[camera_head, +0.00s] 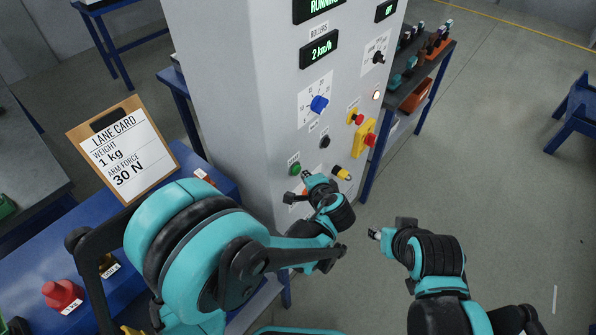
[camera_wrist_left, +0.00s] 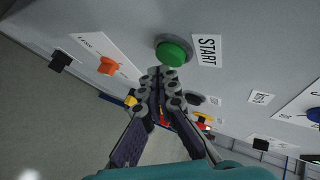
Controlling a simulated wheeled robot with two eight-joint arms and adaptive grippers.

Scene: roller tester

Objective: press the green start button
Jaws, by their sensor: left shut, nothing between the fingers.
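The green start button (camera_head: 294,168) sits low on the left of the grey cabinet's front. In the left wrist view the round green button (camera_wrist_left: 173,52) has a dark collar and a "START" label beside it. My left gripper (camera_head: 306,179) is shut and empty, just right of and below the button in the head view. In the left wrist view its closed fingertips (camera_wrist_left: 161,74) lie just below the button; whether they touch it I cannot tell. My right gripper (camera_head: 375,234) is away from the panel over the floor, its fingers too small to read.
The cabinet display (camera_head: 318,49) reads 2 km/h, and one above reads "RUNNING". A lane card (camera_head: 123,150) stands left.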

